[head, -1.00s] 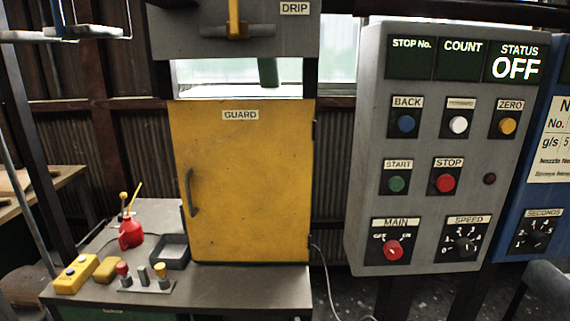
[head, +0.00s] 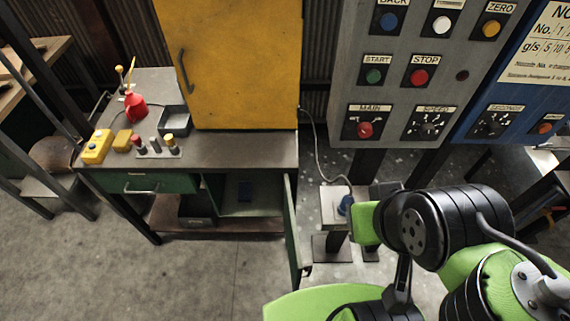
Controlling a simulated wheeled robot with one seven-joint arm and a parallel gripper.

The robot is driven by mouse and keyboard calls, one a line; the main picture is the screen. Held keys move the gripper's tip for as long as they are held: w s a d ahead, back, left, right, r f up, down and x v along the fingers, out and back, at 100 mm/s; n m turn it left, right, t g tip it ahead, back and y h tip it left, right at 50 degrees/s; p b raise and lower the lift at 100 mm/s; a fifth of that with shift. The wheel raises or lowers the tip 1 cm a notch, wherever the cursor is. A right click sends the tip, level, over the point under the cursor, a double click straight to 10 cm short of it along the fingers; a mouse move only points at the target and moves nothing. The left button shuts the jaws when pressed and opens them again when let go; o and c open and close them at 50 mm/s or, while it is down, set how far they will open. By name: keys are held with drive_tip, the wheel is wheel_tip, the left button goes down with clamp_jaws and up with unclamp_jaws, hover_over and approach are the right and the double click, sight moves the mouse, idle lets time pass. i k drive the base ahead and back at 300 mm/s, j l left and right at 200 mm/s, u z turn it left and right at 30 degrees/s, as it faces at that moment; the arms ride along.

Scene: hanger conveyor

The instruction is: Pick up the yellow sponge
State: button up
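The yellow sponge (head: 123,140) is a small dull-yellow block lying on the grey bench top (head: 235,150) at the left. It sits just right of a yellow button box (head: 97,147) and left of several small upright knobs on a plate (head: 155,148). My arm shows at the lower right, well apart from the sponge. I cannot make out my gripper's fingers in this view. Nothing covers the sponge.
The yellow guard door (head: 230,65) rises at the bench's back right. Below, a green cabinet door (head: 292,225) stands open. Floor in front is clear.

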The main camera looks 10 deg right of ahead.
sight(122, 142)
drive_tip(key=l+u, duration=0.3)
drive_tip(key=u, duration=0.15)
drive_tip(key=i+l+u, duration=0.1)
drive_tip(key=l+u, duration=0.6)
drive_tip(key=u, duration=0.15)
drive_tip(key=j+u, duration=0.15)
drive_tip(key=j, duration=0.3)
drive_tip(key=i+j+u, duration=0.15)
drive_tip(key=j, duration=0.25)
drive_tip(key=j+u, duration=0.1)
drive_tip(key=j, duration=0.35)
drive_tip(key=i+j+u, duration=0.15)
drive_tip(key=j, duration=0.25)
drive_tip(key=i+j+u, duration=0.15)
drive_tip(key=j, duration=0.25)
drive_tip(key=i+u, duration=0.25)
drive_tip(key=i, duration=0.2)
drive_tip(key=i+u, duration=0.3)
drive_tip(key=i+l+u, duration=0.1)
drive_tip(key=l+u, duration=0.2)
drive_tip(key=l, duration=0.6)
drive_tip(key=l+u, duration=0.25)
drive_tip(key=l, duration=0.6)
